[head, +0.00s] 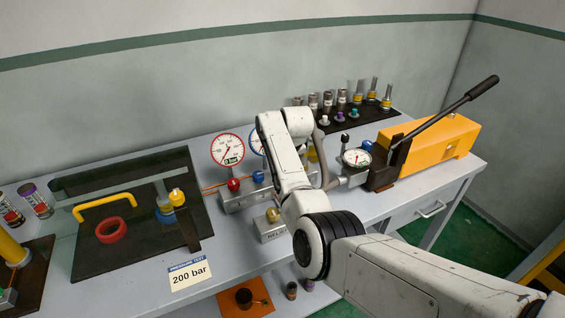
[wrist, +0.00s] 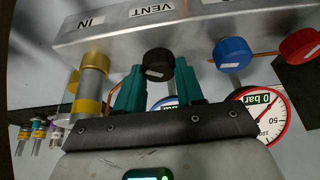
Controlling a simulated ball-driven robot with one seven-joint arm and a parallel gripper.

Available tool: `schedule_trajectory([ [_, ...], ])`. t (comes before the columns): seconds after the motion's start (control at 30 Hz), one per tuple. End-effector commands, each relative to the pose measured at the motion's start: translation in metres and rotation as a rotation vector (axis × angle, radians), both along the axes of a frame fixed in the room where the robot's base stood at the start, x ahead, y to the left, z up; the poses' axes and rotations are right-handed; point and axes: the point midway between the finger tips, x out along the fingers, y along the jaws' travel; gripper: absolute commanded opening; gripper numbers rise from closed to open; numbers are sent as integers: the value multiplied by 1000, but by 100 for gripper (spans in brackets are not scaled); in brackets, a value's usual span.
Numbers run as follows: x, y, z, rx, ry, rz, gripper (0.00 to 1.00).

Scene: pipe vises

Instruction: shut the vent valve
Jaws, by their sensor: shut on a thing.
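The vent valve's black knob (wrist: 158,61) shows in the wrist view, on the metal block (wrist: 110,38) by the VENT label, which reads upside down there. My gripper (wrist: 159,68) has its two teal fingers on either side of the knob, shut on it. A small pale mark shows on the knob's face. In the head view the knob and my gripper are hidden behind my arm. The block shows in part there (head: 238,203).
A blue knob (wrist: 232,54) and a red knob (wrist: 299,45) sit on the same block. A brass fitting (wrist: 90,84) is close on the other side. A gauge reading near 0 bar (head: 227,149) stands behind. The yellow pump (head: 437,145) is at right.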

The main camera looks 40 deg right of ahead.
Motion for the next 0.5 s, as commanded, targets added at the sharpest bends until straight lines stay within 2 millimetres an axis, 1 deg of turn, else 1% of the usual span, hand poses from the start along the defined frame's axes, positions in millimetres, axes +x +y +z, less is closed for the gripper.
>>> schedule_trajectory([
  [0.5, 1, 2, -3, -2, 3, -488, 7],
])
